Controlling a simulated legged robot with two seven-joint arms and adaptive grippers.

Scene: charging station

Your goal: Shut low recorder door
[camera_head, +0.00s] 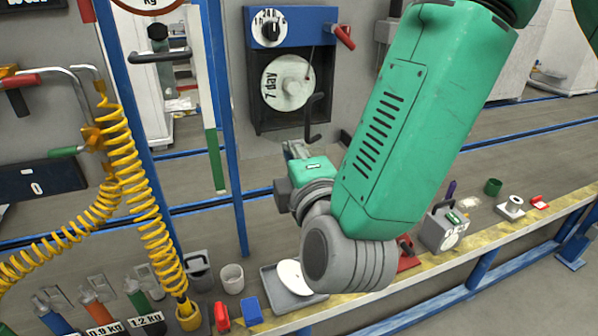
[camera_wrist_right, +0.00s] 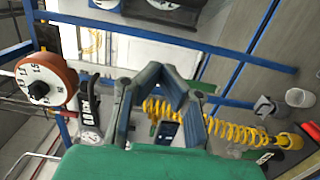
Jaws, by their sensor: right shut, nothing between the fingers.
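The recorder is on the grey wall in the head view, with a dark housing (camera_head: 258,118) and a white round chart marked "7 day" (camera_head: 287,84). A blue panel (camera_head: 318,27) with a black knob and a red handle is above the chart. A black hooked handle (camera_head: 315,117) shows at the housing's lower right. I cannot clearly tell which part is the low door or how far it is open. My right gripper (camera_head: 294,149) is just below the recorder, apart from the chart, shut and empty. Its fingers show in the wrist view (camera_wrist_right: 160,80). My left gripper is out of view.
Blue posts (camera_head: 226,130) stand left of the recorder, near a yellow coiled hose (camera_head: 130,170). Below, a shelf with a yellow-striped edge (camera_head: 480,243) carries a grey tray (camera_head: 268,286), a white cup (camera_head: 232,279) and a grey box (camera_head: 437,232). My right arm covers the middle.

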